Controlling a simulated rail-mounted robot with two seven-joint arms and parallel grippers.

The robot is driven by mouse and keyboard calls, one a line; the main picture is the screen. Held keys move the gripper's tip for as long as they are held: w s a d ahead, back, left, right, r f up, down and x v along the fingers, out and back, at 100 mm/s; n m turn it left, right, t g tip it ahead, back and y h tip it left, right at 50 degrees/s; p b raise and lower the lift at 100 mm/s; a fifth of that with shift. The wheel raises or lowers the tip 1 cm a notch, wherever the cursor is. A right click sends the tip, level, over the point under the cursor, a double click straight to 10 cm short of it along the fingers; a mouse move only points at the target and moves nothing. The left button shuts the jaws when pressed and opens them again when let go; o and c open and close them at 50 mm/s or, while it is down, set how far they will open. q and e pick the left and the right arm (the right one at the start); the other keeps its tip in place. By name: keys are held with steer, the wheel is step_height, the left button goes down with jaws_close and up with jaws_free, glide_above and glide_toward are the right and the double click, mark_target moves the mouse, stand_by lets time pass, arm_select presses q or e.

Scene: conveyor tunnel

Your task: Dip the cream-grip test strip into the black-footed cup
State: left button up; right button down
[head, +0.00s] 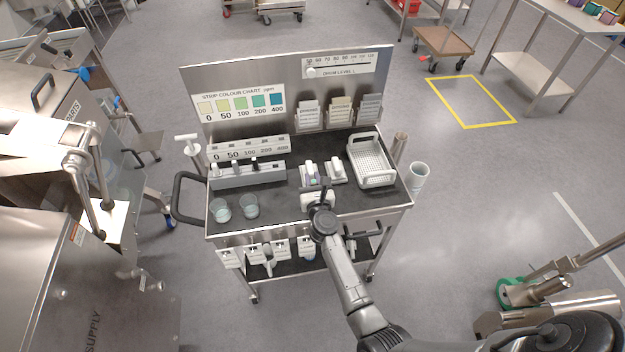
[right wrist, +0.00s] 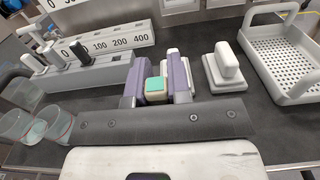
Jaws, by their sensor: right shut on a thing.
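My right gripper (head: 320,206) is over the front middle of the trolley top. In the right wrist view its fingers (right wrist: 155,88) are closed on a small block with a pale green face (right wrist: 156,86). The block's lower part is hidden by the palm. Slim grips stand in a grey rack (head: 247,176), one of them black (right wrist: 77,50); I cannot tell for sure which is the cream grip. Clear cups stand at the front left, one at the far left (head: 220,209) and one beside it (head: 249,206). I cannot make out a black foot on either. My left gripper is out of view.
A white block on a base (head: 337,170) sits right of the gripper. A white perforated basket (head: 371,162) stands at the right. A number strip (head: 249,148) and a colour chart panel (head: 240,104) rise behind the rack. The dark top between cups and gripper is clear.

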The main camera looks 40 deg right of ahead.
steer(key=shift+r+p, duration=2.25)
steer(key=shift+r, duration=0.2)
